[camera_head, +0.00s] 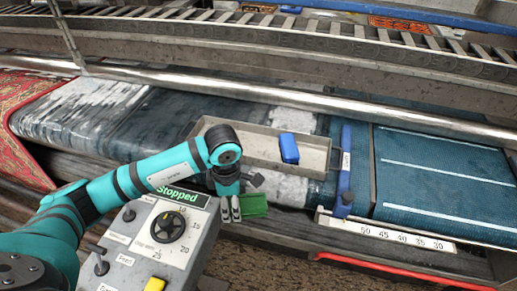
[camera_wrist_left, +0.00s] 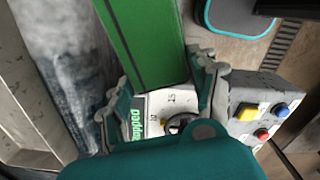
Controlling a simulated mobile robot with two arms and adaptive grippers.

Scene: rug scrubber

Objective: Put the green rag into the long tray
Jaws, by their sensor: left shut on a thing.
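The green rag (camera_head: 253,205) is a flat, bright green piece in the jaws of my left gripper (camera_head: 230,212). It also shows in the left wrist view (camera_wrist_left: 148,40), extending up from between the fingers. The gripper is shut on it, in front of the tray's near side and beside the control box. The long tray (camera_head: 255,147) is shallow and beige-grey, on the blue belt, with a blue object (camera_head: 289,148) inside at its right part. A beige wall, seemingly the tray's, shows at the left of the wrist view (camera_wrist_left: 22,110). My right gripper is not in view.
A grey control box (camera_head: 150,245) with a dial and a "Stopped" display stands close to my left gripper. A metal roller bar (camera_head: 230,88) crosses behind the tray. A blue clamp (camera_head: 344,170) and a number scale (camera_head: 385,236) are to the right. A red rug (camera_head: 18,110) lies at left.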

